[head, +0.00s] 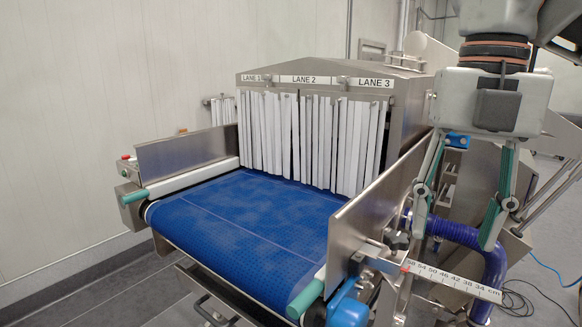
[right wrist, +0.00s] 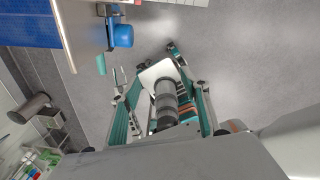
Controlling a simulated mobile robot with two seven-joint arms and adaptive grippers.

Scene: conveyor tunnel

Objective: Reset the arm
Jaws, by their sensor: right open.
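My right gripper (head: 455,240) hangs fingers-down at the right of the head view, in front of the conveyor's right side. Its two green-lined fingers are spread apart and nothing is held between them. In the right wrist view its fingers reach up from the bottom middle, with a grey floor beyond. My right arm comes down from the top right corner of the head view.
A blue conveyor belt (head: 240,225) runs into a metal tunnel (head: 415,95) behind white strip curtains (head: 315,140). A metal side guard (head: 375,215), a ruler (head: 450,278) and a blue hose (head: 492,268) lie close to my right gripper. The belt is empty.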

